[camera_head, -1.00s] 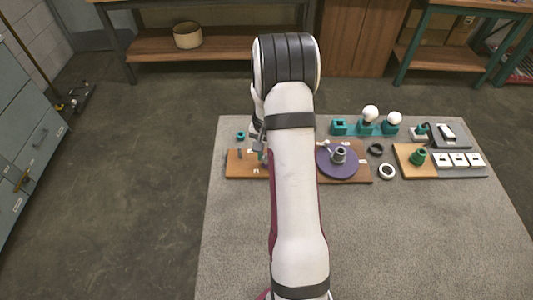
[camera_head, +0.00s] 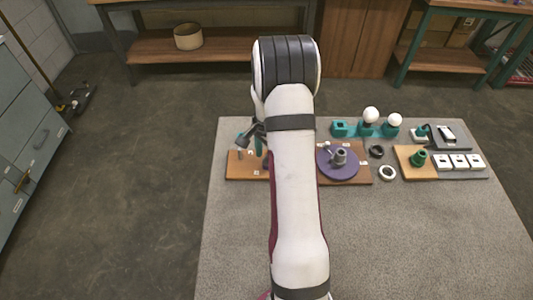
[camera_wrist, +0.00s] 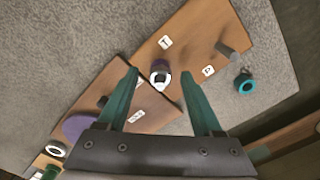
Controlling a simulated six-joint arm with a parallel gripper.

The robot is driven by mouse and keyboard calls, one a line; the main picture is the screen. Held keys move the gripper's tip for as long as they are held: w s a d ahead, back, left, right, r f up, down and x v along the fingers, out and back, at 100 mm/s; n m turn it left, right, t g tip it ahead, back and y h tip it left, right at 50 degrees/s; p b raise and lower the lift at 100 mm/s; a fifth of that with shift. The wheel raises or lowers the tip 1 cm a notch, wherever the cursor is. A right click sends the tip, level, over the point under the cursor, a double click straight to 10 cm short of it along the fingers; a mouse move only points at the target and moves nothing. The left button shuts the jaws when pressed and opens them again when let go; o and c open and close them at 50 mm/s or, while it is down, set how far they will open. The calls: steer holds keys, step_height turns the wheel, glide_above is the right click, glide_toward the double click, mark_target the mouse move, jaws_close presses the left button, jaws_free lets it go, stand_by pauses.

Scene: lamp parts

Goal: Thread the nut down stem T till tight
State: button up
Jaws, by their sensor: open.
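My gripper (camera_wrist: 159,74) is open in the wrist view, its two teal fingers spread wide with nothing held. Between the fingertips and below them, a short round part (camera_wrist: 160,77) with a pale ring top and a dark purplish body stands on the wooden board (camera_wrist: 185,38) by the T label. It is where stem T belongs; I cannot tell how the nut sits on it. A grey post (camera_wrist: 226,49) stands by the P label. In the head view my gripper (camera_head: 250,148) is over the left board (camera_head: 234,170), partly hidden by my arm.
A teal ring (camera_wrist: 246,84) lies off the board on the grey mat. A purple disc (camera_head: 334,168) with a grey fitting is to the right, then a black ring (camera_head: 376,151) and white ring (camera_head: 387,173). Teal holders with white bulbs (camera_head: 371,115) stand behind. The front mat is clear.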

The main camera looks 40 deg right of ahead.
step_height(320, 180, up, 16)
steer(key=s+a+r+n+y, duration=0.15)
steer(key=s+a+n, duration=0.25)
steer(key=a, duration=0.7)
steer(key=s+a+r+n+h, duration=0.1)
steer(key=s+a+r+n, duration=0.2)
steer(key=a, duration=0.7)
steer(key=s+a+f+n+y, duration=0.1)
steer(key=s+a+f+n, duration=0.1)
steer(key=s+a+n, duration=0.4)
steer(key=s+a, duration=0.3)
steer(key=s, duration=0.3)
steer(key=shift+s+f, duration=0.35)
